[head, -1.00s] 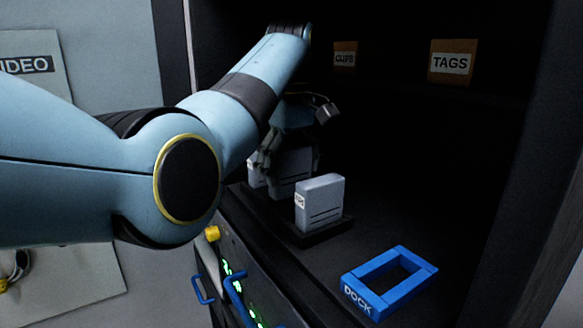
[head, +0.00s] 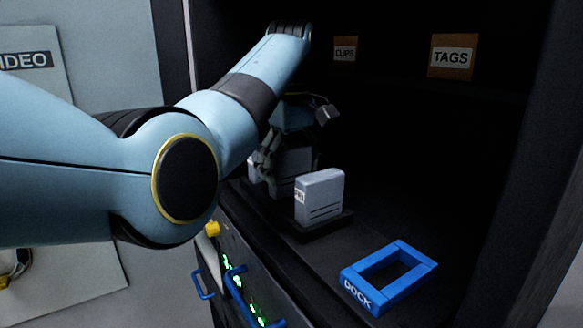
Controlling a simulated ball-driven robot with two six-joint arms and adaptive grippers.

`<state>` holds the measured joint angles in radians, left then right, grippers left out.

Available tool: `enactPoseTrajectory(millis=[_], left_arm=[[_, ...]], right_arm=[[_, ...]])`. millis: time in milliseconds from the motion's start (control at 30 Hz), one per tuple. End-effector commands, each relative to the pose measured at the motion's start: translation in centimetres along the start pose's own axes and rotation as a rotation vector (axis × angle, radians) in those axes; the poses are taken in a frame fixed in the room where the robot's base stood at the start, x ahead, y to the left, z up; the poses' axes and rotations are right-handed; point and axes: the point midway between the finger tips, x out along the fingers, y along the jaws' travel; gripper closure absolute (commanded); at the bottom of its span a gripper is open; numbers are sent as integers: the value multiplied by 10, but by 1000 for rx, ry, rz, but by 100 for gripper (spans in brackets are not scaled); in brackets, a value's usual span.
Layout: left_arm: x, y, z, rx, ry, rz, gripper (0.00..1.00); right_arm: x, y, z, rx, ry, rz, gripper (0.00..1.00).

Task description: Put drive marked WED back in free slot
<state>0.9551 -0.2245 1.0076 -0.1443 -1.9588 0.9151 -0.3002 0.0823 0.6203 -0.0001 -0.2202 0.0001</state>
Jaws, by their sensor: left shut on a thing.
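My left gripper (head: 283,157) reaches into the dark cabinet from the left, its fingers partly hidden by my own arm. It is shut on a grey drive (head: 294,160) at the black slotted base (head: 328,229). I cannot read a label on that drive, nor tell whether it is fully seated. Another grey drive (head: 322,196) stands upright in the near end of the base; its small white label is too small to read. A further pale drive edge (head: 252,170) shows left of the fingers. My right gripper is not in view.
A blue open frame marked DOCK (head: 388,278) lies empty on the shelf at right. Orange boxes marked TAGS (head: 452,57) and CLIPS (head: 345,50) stand at the back. Blue handles (head: 236,283) and a yellow knob (head: 212,229) stick out of the front below.

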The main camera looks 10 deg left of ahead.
Motion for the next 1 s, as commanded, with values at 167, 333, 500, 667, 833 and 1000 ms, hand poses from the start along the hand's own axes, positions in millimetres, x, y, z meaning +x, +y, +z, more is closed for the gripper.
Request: enactPoseTrajectory(millis=[167,333,500,667,833,1000], left_arm=[[3,0,0,0,0,0,59],[6,0,0,0,0,0,59],[9,0,0,0,1,1,59],[9,0,0,0,1,1,59],[9,0,0,0,1,1,59],[9,0,0,0,1,1,59]], right_arm=[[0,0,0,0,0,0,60],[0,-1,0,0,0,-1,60],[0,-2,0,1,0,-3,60],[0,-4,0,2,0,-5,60],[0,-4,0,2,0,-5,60],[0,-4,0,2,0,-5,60]])
